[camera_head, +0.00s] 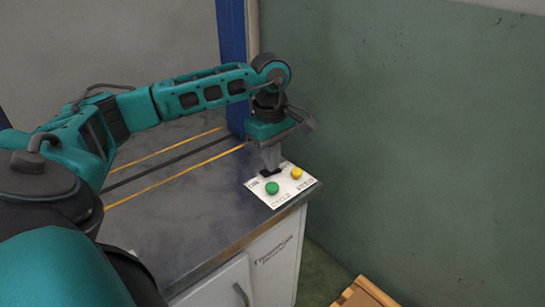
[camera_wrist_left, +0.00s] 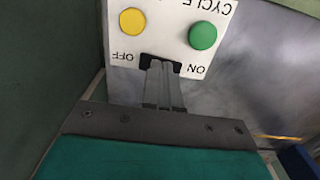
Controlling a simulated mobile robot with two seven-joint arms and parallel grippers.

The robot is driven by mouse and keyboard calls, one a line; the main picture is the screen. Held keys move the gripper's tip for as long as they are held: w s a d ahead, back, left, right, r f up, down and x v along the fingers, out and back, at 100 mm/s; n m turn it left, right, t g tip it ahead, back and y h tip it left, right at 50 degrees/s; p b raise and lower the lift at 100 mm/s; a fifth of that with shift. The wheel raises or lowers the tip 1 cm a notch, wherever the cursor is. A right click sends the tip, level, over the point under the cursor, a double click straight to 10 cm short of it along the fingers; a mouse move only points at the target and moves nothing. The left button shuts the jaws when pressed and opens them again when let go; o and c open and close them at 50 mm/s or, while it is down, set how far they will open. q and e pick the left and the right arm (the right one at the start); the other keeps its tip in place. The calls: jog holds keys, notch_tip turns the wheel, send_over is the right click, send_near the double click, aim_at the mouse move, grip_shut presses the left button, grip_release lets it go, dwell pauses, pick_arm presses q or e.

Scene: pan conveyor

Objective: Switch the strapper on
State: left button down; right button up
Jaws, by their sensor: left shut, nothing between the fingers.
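A white control panel (camera_head: 282,199) lies on the near right corner of the metal-topped cabinet. It carries a green button (camera_head: 272,188), a yellow button (camera_head: 296,173) and a black switch (camera_head: 265,173). In the left wrist view, the black switch (camera_wrist_left: 147,59) sits between the printed words OFF, at left, and ON, at right. My left gripper (camera_head: 272,168) points down at the switch; its fingers (camera_wrist_left: 161,66) are shut, empty and cover the switch's middle. I cannot tell whether they touch it or which way it is set. My right gripper is not in view.
The cabinet top (camera_head: 165,215) is bare, with yellow and dark lines across it. A blue post (camera_head: 232,60) stands behind the arm. A green wall (camera_head: 430,130) rises at right. A wooden item (camera_head: 362,293) is on the floor at lower right.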

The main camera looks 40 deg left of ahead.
aim_at(282, 170)
pick_arm(q)
jog(key=r+p, duration=0.2)
jog(key=r, duration=0.1)
jog(key=r+p, duration=0.1)
jog(key=p, duration=0.1)
jog(key=shift+w+r, duration=0.25)
jog(key=shift+w, duration=0.1)
notch_tip(282, 170, up, 9)
jog(key=w+p, duration=0.1)
jog(key=w, duration=0.1)
jog(key=shift+w, duration=0.15)
jog(key=shift+d, duration=0.2)
